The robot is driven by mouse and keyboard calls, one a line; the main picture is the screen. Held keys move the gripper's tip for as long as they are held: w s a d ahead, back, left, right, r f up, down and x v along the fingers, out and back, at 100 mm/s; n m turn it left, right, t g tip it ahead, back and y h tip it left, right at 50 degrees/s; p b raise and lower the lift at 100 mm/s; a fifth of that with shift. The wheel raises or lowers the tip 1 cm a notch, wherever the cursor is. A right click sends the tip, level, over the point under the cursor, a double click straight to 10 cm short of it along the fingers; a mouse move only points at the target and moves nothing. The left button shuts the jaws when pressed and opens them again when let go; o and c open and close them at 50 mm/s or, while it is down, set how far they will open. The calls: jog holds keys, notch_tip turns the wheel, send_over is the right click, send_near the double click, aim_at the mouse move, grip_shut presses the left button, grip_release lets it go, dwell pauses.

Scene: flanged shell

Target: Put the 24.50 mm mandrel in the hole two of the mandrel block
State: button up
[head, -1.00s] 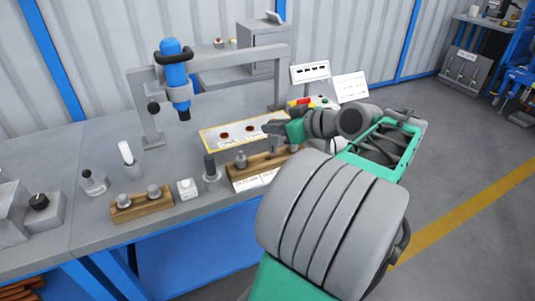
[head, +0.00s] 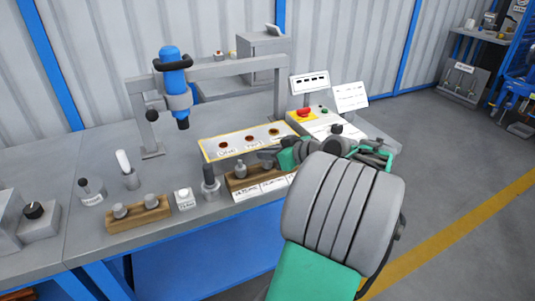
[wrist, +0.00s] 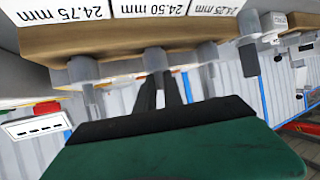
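The wooden mandrel block (head: 232,184) stands at the bench's front edge, with white labels on its front. In the wrist view the block (wrist: 118,42) appears upside down, labelled 24.75 mm, 24.50 mm and 24.25 mm. A grey mandrel stands at each label, and the middle one is the 24.50 mm mandrel (wrist: 155,59). It looks upright, its collar against the block. My gripper (head: 266,157) is over the block's middle. Its two dark fingers (wrist: 160,86) lie around the middle mandrel's narrow end; whether they touch it is unclear. My gripper and arm hide part of the block in the head view.
A second wooden block (head: 138,217) with two grey pieces stands to the left, beside a small white block (head: 184,199) and a dark-topped cylinder (head: 210,182). A control box (head: 318,121) with a red button is farther right.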

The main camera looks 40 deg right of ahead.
jog(key=o, duration=0.4)
jog(key=shift+r, duration=0.25)
jog(key=p+v, duration=0.2)
jog(key=v, duration=1)
jog(key=shift+f, duration=0.15)
